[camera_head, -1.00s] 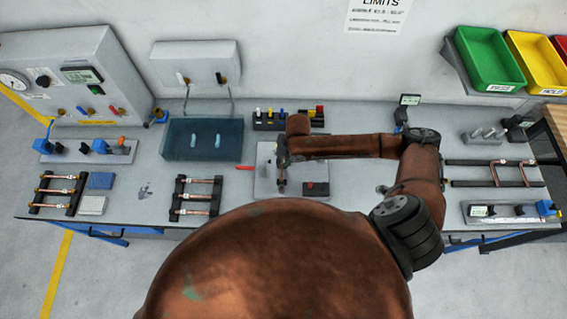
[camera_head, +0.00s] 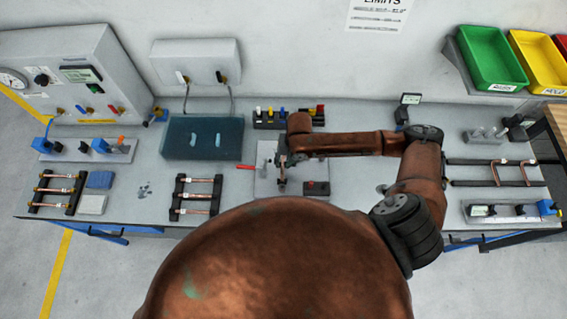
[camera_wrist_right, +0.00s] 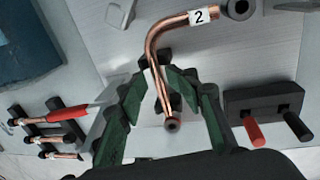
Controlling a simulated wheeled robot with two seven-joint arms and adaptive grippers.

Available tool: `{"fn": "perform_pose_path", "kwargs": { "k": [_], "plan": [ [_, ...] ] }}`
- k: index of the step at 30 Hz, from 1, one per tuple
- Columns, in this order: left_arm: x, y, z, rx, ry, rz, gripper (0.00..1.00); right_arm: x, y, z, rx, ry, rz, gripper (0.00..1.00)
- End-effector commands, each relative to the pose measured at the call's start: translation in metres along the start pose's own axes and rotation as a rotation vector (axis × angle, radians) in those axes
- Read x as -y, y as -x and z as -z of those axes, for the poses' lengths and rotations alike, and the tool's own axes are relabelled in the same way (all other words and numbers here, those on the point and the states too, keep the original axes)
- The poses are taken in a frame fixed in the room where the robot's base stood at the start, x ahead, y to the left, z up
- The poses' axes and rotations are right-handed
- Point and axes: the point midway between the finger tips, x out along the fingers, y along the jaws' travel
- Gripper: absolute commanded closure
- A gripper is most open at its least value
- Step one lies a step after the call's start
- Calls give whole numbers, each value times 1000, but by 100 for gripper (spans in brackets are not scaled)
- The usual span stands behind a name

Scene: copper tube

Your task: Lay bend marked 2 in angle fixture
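The bend marked 2 (camera_wrist_right: 155,47) is a copper tube with a white label "2" on its upper leg. In the right wrist view its other leg runs down between the green fingers to an open end. My right gripper (camera_wrist_right: 157,78) has its fingertips close on both sides of this leg and looks shut on it. In the head view my right gripper (camera_head: 282,172) is over the light plate of the angle fixture (camera_head: 265,184); the bend is too small to make out there. Whether the bend touches the fixture is unclear. My left gripper is not in view.
A dark block with red and black pins (camera_wrist_right: 264,112) stands right of the gripper. A red-handled tool (camera_wrist_right: 68,113) and a rack of short tubes (camera_head: 195,196) lie left. A blue-grey tank (camera_head: 203,138) stands behind left. More bent tubes (camera_head: 497,172) rest at right.

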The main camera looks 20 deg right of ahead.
Motion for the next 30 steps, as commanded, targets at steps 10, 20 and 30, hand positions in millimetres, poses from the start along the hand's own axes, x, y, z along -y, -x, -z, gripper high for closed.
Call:
{"fn": "perform_pose_path", "kwargs": {
  "k": [10, 20, 30],
  "plan": [
    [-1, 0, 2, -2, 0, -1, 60, -2, 74, -2, 8, 3, -7, 69],
    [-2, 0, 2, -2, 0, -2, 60, -2, 107, -2, 6, 1, -8, 69],
    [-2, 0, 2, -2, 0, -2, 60, -2, 108, -2, 6, 1, -8, 69]
  ]
}}
